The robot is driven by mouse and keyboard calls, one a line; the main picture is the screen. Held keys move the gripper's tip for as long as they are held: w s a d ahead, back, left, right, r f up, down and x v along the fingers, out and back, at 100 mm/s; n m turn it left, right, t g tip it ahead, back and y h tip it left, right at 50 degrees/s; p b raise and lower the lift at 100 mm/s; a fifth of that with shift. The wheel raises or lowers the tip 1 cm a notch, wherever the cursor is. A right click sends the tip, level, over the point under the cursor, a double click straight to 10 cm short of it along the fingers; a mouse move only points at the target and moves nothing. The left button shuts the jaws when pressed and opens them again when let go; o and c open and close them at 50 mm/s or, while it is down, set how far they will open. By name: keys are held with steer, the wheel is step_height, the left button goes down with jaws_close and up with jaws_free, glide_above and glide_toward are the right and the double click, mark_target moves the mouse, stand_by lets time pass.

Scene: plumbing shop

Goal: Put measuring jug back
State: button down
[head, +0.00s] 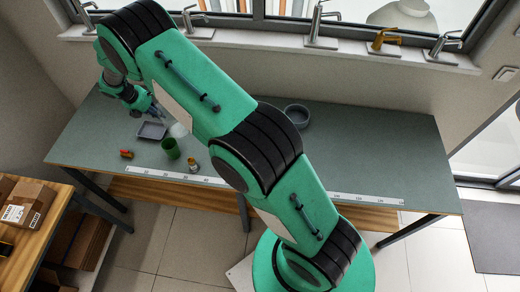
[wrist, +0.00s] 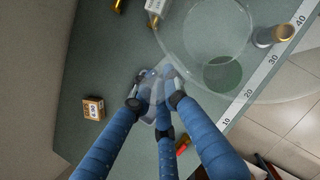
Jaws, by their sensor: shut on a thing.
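The measuring jug is clear and hard to make out. In the wrist view its large see-through body (wrist: 190,42) fills the upper right, beyond my fingertips. In the head view it is a faint pale shape (head: 179,130) beside my gripper (head: 153,112), at the left part of the workbench. My gripper's blue fingers (wrist: 157,88) are closed together at the jug's near side, seemingly on its handle. The jug looks raised above the bench, but the exact gap cannot be told. A green cup (head: 170,149) stands close by and shows through the jug in the wrist view.
A grey tray (head: 151,131), a red-and-brass fitting (head: 126,154) and a brass-topped cylinder (head: 191,164) lie near. A white scale strip (head: 150,172) runs along the workbench (head: 390,150) front edge. A small box (wrist: 93,108) is left of my fingers. The bench's right is largely clear.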

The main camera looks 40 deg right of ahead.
steer(key=s+d+m+g+b, duration=0.5)
steer(key=s+d+m, duration=0.6)
steer(key=s+d, duration=1.85)
steer(key=s+d+f+m+y+b, duration=0.1)
steer(key=s+d+m+b, duration=0.15)
steer(key=s, duration=0.25)
steer(key=s+d+m+y+b, duration=0.1)
steer(key=s+d, duration=0.2)
steer(key=s, duration=0.3)
step_height(320, 180, down, 7)
steer(key=shift+w+f, duration=0.2)
steer(key=shift+d, duration=0.1)
steer(key=w+d+f, duration=0.1)
steer(key=w+d, duration=0.6)
steer(key=w, duration=0.6)
steer(key=shift+w+d+f+p, duration=0.15)
steer(key=shift+p, duration=0.3)
